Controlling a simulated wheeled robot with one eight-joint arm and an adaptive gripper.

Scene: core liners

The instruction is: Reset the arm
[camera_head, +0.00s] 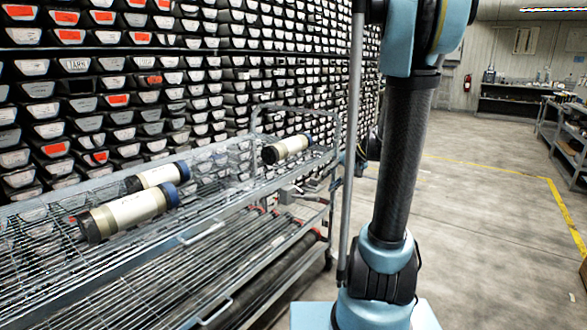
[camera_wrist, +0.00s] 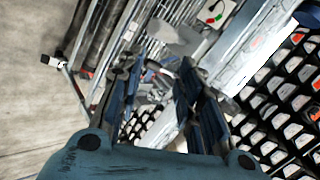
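My arm (camera_head: 405,160) rises upright on the right of the head view, its upper part running out of the top of the picture. My gripper (camera_wrist: 160,85) shows only in the wrist view, where its two dark fingers stand apart with no object visible between them. Three pale core liners with dark and blue ends lie on the wire rack's top shelf: a near one (camera_head: 128,212), one just behind it (camera_head: 158,177), and one farther right (camera_head: 287,149). The gripper's distance to the rack cannot be told.
The wire rack (camera_head: 203,233) stands on the left, with long dark tubes on its lower shelf. A wall of dark trays (camera_head: 120,100) fills the back left. Open concrete floor (camera_head: 480,230) with a yellow line lies right of my arm. Benches (camera_head: 520,98) stand far right.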

